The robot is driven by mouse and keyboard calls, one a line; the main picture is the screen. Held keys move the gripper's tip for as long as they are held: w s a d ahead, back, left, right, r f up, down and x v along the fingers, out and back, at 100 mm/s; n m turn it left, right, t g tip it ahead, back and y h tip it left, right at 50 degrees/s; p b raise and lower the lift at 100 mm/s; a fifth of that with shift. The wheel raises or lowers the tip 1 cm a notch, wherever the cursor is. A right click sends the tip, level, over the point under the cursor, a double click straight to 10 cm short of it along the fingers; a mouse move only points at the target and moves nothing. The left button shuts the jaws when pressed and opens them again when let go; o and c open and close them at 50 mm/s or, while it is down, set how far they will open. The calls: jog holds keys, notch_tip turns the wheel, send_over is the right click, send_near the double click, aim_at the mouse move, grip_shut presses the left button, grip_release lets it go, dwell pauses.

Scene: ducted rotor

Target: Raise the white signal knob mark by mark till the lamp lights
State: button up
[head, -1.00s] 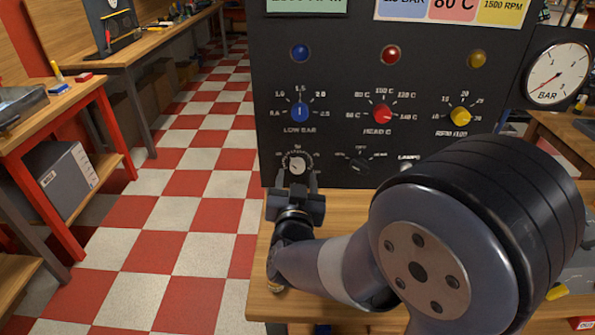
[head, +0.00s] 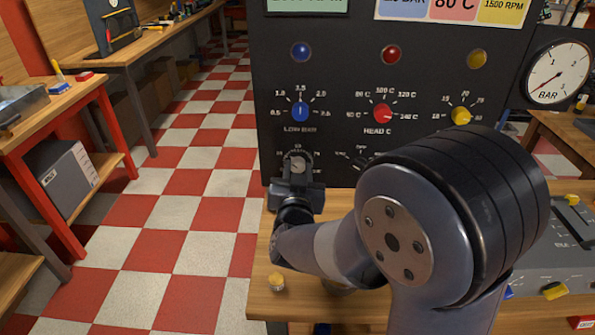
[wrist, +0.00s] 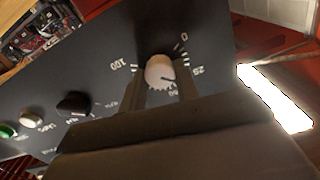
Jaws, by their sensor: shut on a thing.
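The white signal knob (head: 297,164) sits at the lower left of the black panel, below the blue knob; it also shows in the wrist view (wrist: 159,71). A scale around it reads 0, 25, 50 and 100 in the wrist view, and its dark pointer mark lies toward the 25 to 50 side. My gripper (head: 296,167) is shut on the knob, one finger on each side (wrist: 162,88). Blue (head: 301,52), red (head: 390,54) and yellow (head: 477,59) lamps sit higher on the panel and look dull. A green lamp (wrist: 7,131) shows in the wrist view.
The blue (head: 300,112), red (head: 382,114) and yellow (head: 461,116) knobs sit above my gripper. A black knob (wrist: 73,104) is beside the white one. My arm hides the panel's lower right. A BAR gauge (head: 558,74) hangs at right.

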jog(key=shift+c, duration=1)
jog(key=shift+f+m+b, duration=0.25)
jog(key=shift+m+b, duration=0.45)
jog(key=shift+b, duration=0.5)
jog(key=m+b, duration=0.2)
jog(key=shift+b, duration=0.35)
jog(key=shift+r+m, duration=0.2)
jog(key=shift+m, duration=0.5)
jog(key=o, duration=1)
jog(key=shift+c, duration=0.2)
jog(key=s, duration=1.1)
jog(key=shift+a, duration=0.2)
